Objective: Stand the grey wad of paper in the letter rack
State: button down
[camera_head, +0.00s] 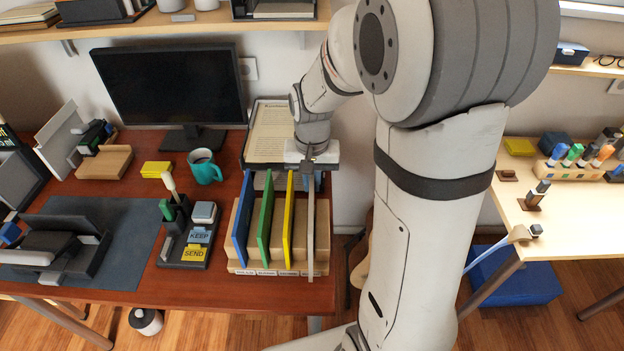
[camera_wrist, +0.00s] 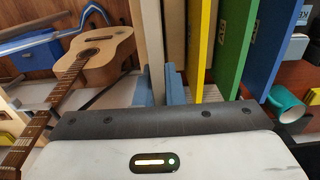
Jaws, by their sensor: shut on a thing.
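The letter rack (camera_head: 245,262) is a light wooden block with a labelled front edge near the desk's front right. Blue, green and yellow upright boards stand in it. The grey wad of paper (camera_head: 310,230) is a thin, pale upright slab at the rack's right end, right of the yellow board. My gripper (camera_head: 311,178) is above its far end, shut on it. In the wrist view, the blue fingertips (camera_wrist: 158,88) are on either side of the pale wad (camera_wrist: 152,40), beside the yellow board. Whether its lower edge rests on the slot floor cannot be told.
A monitor (camera_head: 172,90) and a teal mug (camera_head: 205,166) stand behind and left of the rack. A black desk organiser (camera_head: 183,255) is left of it. A guitar (camera_wrist: 103,55) is beyond the desk's right edge. A second table (camera_head: 550,220) stands right.

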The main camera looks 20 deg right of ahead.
jog(key=shift+f+b, duration=0.3)
jog(key=shift+f, duration=0.2)
jog(key=shift+f+b, duration=0.35)
jog(key=shift+f, duration=0.1)
jog(key=c, duration=1.5)
grip_release()
jog(key=shift+o, duration=0.2)
jog(key=shift+r, duration=0.1)
notch_tip(320, 180, up, 8)
jog(key=shift+f, duration=0.15)
